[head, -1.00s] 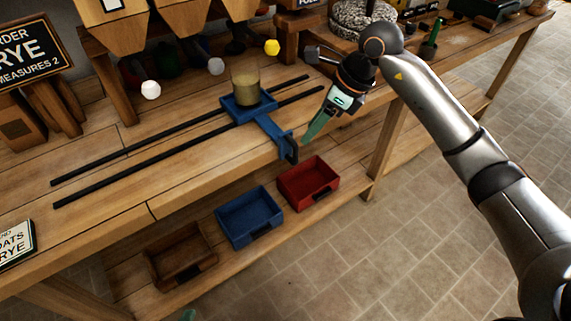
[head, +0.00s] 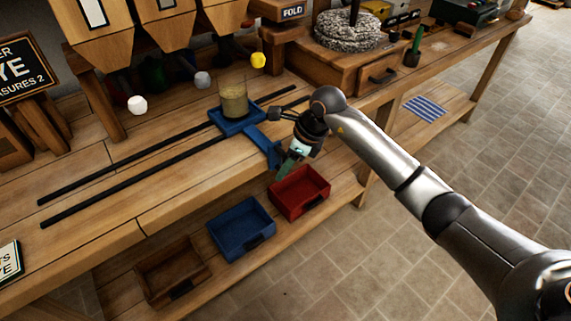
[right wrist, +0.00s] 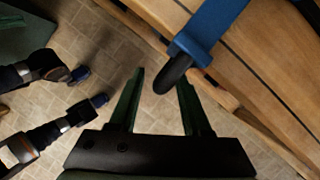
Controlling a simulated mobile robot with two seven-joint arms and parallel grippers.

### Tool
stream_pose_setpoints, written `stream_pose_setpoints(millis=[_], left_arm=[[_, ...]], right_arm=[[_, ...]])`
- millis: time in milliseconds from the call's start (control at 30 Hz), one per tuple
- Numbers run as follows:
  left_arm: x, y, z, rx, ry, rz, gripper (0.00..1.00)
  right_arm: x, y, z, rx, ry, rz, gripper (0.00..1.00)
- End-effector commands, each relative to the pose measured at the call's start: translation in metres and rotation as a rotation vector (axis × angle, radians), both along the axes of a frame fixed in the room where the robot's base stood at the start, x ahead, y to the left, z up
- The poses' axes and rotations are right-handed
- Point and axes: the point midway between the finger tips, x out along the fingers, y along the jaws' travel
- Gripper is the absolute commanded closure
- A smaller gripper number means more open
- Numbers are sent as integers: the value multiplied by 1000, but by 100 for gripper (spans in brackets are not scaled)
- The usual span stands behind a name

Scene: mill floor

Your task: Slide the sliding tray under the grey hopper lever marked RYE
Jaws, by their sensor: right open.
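The blue sliding tray (head: 225,127) sits on two dark rails and carries a glass jar (head: 234,100) of yellowish contents. Its blue arm reaches the bench's front edge and ends in a dark handle, seen in the right wrist view (right wrist: 173,75). The grey-knobbed lever (head: 202,79) hangs under the middle hopper, left of the tray; its label is unreadable. My right gripper (head: 286,172) is at the handle. In the right wrist view its fingers (right wrist: 160,78) are open, the handle's end between their tips, closer to the right finger. My left gripper is not seen.
A white-knobbed lever (head: 137,105) and a yellow-knobbed lever (head: 258,60) hang either side. Red (head: 300,207), blue (head: 240,247) and brown (head: 180,290) bins stand on the lower shelf. The rails (head: 130,175) are clear left of the tray.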

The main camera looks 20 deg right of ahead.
Motion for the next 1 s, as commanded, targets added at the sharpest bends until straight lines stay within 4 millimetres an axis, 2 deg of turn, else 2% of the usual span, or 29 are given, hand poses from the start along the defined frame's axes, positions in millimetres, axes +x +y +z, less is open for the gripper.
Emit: stream_pose_setpoints(millis=[233,667,1000], left_arm=[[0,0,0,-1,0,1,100],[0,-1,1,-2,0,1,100],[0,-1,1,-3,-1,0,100]], right_arm=[[0,0,-1,0,0,0,52],[0,0,0,1,1,-1,100],[-1,0,-1,0,2,1,100]])
